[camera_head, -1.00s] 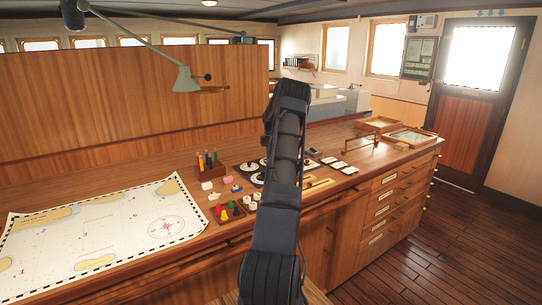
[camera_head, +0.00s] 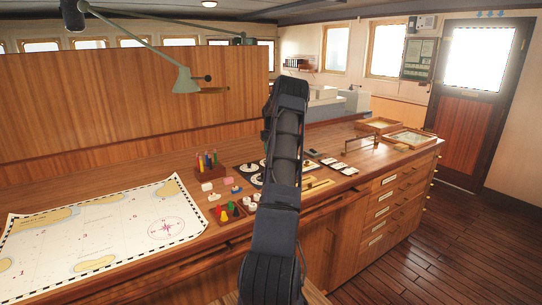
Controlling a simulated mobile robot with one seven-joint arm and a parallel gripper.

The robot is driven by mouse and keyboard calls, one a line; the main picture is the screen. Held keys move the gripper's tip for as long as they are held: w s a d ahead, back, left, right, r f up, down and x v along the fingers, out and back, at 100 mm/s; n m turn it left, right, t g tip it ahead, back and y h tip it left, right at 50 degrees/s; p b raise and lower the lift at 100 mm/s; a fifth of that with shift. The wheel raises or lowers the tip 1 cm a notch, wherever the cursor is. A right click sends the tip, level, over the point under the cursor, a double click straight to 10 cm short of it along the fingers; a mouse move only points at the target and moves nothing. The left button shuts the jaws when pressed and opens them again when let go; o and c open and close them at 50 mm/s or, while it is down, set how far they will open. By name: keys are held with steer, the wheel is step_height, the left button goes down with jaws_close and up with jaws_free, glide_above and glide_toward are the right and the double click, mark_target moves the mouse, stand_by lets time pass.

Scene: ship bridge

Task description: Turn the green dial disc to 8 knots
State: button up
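A dark panel (camera_head: 238,169) with several small round dials lies on the chart table, just left of and partly behind my arm. Dark discs with white centres show on it, one of them (camera_head: 251,169) near its left side. At this size I cannot tell which disc is green, nor read any knot marks. My arm rises through the middle of the picture and covers the panel's right part. My gripper's fingers are not visible, so its opening and contents are hidden.
A chart (camera_head: 110,232) covers the table's left. A pen holder (camera_head: 209,167), a tray of coloured pieces (camera_head: 228,212) and small blocks stand near the panel. White cards (camera_head: 338,165) and framed trays (camera_head: 411,138) lie to the right. A lamp (camera_head: 186,80) hangs over the back.

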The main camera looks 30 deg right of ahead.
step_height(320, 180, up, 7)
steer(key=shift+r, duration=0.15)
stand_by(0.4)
